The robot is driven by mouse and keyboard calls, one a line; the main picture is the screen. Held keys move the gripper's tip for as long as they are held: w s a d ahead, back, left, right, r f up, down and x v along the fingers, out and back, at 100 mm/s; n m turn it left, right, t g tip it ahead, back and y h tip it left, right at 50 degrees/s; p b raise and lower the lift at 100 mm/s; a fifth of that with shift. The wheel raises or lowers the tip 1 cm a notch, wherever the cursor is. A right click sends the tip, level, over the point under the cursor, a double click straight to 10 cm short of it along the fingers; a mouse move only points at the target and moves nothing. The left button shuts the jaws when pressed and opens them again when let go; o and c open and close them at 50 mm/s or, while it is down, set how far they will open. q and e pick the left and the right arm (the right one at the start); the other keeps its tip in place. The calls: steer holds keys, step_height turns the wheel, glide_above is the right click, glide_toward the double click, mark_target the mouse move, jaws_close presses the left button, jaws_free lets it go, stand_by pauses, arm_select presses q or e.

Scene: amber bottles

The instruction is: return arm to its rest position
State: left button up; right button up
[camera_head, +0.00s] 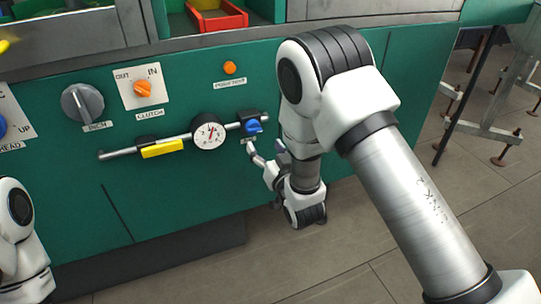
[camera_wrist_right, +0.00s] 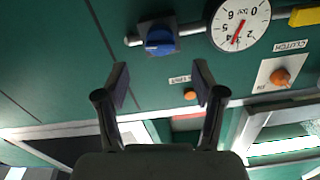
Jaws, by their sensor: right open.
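My right arm (camera_head: 405,200) reaches across from the lower right towards the front of a green machine. Its gripper (camera_head: 265,150) is low at the machine's front, just below a blue knob (camera_head: 253,127). In the right wrist view the gripper (camera_wrist_right: 161,80) is open, with nothing between its fingers. The blue knob (camera_wrist_right: 158,40) shows there beyond the fingertips, apart from them. Part of my left arm (camera_head: 20,240) shows at the left edge; its gripper is out of view.
The green panel (camera_head: 60,190) carries a round gauge (camera_head: 209,134), a yellow grip (camera_head: 162,148) on a metal bar, a grey knob (camera_head: 82,103) and an orange clutch knob (camera_head: 143,88). A red bin (camera_head: 217,18) sits above. Metal legs (camera_head: 470,125) stand at right; the floor in front is clear.

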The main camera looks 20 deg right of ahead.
steer(key=s, duration=0.4)
steer(key=shift+s, duration=0.15)
steer(key=s+d+f+g+h, duration=0.1)
steer(key=s+d+f+g, duration=0.2)
steer(key=s+f+g, duration=0.6)
steer(key=s+d+f+g, duration=0.25)
steer(key=s+f, duration=0.95)
steer(key=f, duration=0.6)
steer(key=s+a+f+n+g, duration=0.15)
steer(key=s+g, duration=0.45)
steer(key=s, duration=0.6)
step_height(320, 180, up, 19)
steer(key=p, duration=2)
steer(key=shift+d+r, duration=0.15)
